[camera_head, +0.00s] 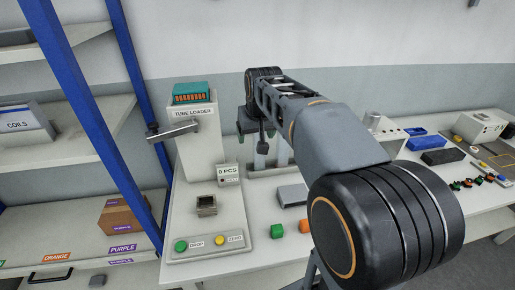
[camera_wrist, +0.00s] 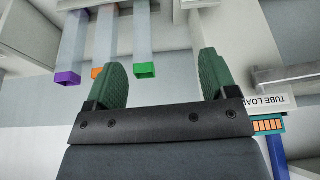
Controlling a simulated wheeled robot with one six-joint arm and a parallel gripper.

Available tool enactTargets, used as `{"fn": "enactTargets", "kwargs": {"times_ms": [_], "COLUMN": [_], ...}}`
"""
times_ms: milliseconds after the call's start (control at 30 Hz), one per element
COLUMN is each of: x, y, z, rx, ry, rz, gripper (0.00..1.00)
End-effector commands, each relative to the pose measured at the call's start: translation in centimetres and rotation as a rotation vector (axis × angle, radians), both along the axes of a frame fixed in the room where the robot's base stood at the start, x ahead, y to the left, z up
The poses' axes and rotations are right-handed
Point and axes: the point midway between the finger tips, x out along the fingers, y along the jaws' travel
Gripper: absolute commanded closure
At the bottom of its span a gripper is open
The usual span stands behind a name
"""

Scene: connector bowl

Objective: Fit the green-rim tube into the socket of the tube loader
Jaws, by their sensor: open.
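The green-rim tube (camera_wrist: 143,40) is a clear square tube with a green end, in the wrist view beside an orange-rim tube (camera_wrist: 105,40) and a purple-rim tube (camera_wrist: 75,45). My gripper (camera_wrist: 165,75) is open and empty, with green ribbed fingers. In that view the green rim shows between the fingers, nearer the left one, with the tubes beyond the fingertips. The left finger partly covers the orange rim. The tube loader (camera_head: 205,150) is a white labelled tower left of my arm in the head view, with a metal arm on its side. I cannot make out its socket clearly.
Blue shelf posts (camera_head: 95,110) stand left. My arm hides the bench middle.

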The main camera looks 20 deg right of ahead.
Motion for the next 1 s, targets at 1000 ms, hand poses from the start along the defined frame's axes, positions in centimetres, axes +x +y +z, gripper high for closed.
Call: {"fn": "enactTargets", "kwargs": {"times_ms": [1000], "x": [13.6], "y": [-7.1], "z": [-2.8], "rx": [-0.005], "ry": [-0.024], "rz": [-0.084], "gripper": [0.21]}}
